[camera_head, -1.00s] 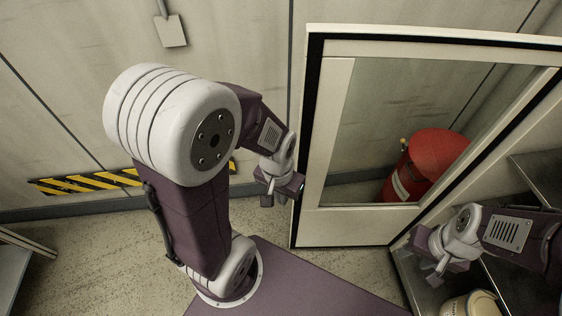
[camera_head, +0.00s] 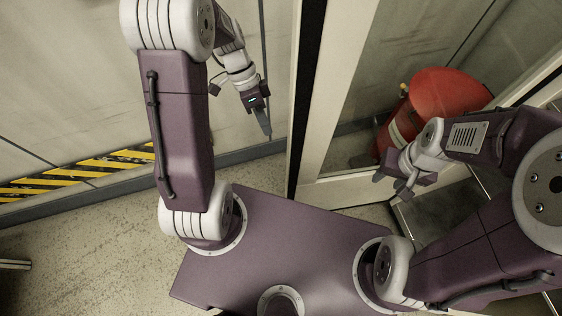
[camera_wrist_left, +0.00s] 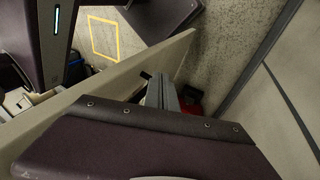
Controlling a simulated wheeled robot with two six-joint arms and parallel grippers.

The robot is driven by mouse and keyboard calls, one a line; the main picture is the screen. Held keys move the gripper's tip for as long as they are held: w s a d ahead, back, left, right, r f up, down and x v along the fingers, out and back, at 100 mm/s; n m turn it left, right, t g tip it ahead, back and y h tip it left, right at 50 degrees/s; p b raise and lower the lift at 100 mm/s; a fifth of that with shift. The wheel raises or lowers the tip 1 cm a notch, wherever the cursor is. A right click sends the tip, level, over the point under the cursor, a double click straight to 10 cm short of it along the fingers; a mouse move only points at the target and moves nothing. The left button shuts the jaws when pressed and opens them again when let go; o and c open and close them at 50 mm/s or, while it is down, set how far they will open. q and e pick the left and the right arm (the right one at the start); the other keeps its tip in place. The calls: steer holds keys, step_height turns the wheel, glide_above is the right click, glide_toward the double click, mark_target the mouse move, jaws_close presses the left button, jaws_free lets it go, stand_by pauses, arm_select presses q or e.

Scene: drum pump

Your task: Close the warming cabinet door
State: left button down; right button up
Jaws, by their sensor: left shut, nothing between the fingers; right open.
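The warming cabinet door (camera_head: 338,80) stands open, a cream frame with a dark edge strip around a clear pane. In the left wrist view its pale panel (camera_wrist_left: 100,92) runs slantwise across the picture. My left gripper (camera_head: 265,122) is shut and empty, left of the door's dark edge and apart from it in the head view. Its fingers show in the left wrist view (camera_wrist_left: 163,92). My right gripper (camera_head: 392,185) is open and empty, in front of the lower part of the door, by the cabinet opening. The door's top is out of the head view.
A red drum (camera_head: 445,100) shows through the pane. The cabinet's shelf (camera_head: 440,210) is at the right, partly hidden by my right arm. A yellow-black striped band (camera_head: 90,170) marks the wall at the left.

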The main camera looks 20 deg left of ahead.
arm_select(q)
step_height(320, 180, down, 5)
steer(key=w+m+h+b, duration=0.2)
steer(key=b, duration=0.1)
steer(key=s+d+f+b, duration=0.1)
steer(key=s+d+f, duration=0.4)
steer(key=d+f, duration=0.1)
steer(key=shift+s+d+f+m+b, duration=0.15)
steer(key=shift+s+f+m+b, duration=0.2)
steer(key=shift+f, duration=0.55)
arm_select(e)
step_height(320, 180, down, 7)
steer(key=shift+s, duration=0.1)
